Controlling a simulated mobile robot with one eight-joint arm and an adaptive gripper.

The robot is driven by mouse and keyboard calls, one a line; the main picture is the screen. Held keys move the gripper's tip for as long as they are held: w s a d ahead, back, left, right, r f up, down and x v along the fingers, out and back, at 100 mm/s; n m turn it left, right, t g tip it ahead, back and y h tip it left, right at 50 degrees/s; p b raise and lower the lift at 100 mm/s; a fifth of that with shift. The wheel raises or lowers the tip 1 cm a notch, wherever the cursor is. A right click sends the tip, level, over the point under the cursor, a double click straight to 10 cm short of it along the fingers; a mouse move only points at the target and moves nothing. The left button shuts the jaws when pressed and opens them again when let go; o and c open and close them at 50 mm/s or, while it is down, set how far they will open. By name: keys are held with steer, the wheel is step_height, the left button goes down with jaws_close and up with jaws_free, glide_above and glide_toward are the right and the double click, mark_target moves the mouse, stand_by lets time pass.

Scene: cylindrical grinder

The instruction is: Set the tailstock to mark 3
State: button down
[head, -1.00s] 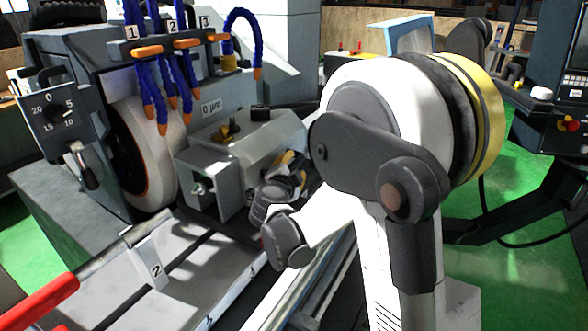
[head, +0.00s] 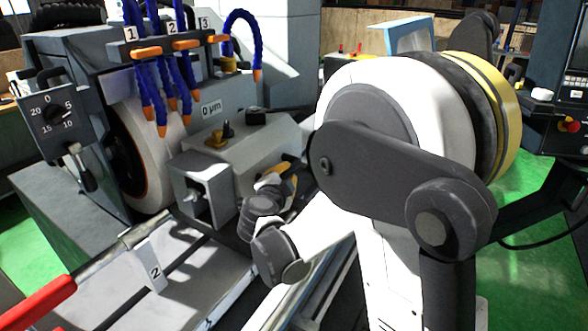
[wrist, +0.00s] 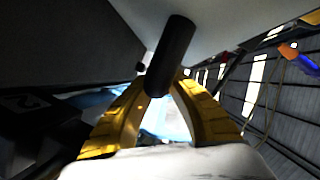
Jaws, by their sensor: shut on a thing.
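The tailstock (head: 262,145) is a grey box-like block with a front plate, in the middle of the head view beside the grinding wheel. A small black and brass knob sits on its top. My gripper (head: 290,170) is at its right side, partly hidden by my own arm. In the wrist view, its yellow fingers (wrist: 160,90) are closed around the lower end of a black cylindrical handle (wrist: 174,50) that sticks out from a grey surface. A plate marked 2 (head: 155,272) stands on the table in front. I cannot see a mark 3 along the table.
The grinding wheel (head: 150,160) is left of the tailstock. Blue coolant hoses (head: 165,85) with orange tips, under tags 1, 2 and 3, hang above. A dial (head: 62,115) is at left, and a red-handled bar (head: 45,302) crosses the front left. A control console stands at far right.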

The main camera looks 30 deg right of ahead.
steer(key=shift+s+a, duration=0.55)
steer(key=shift+a, duration=0.3)
steer(key=shift+w+d, duration=0.1)
steer(key=c, duration=1.3)
jaws_free()
steer(key=shift+w+d+f, duration=0.1)
steer(key=shift+d, duration=0.05)
steer(key=shift+o, duration=0.2)
steer(key=v, duration=1.2)
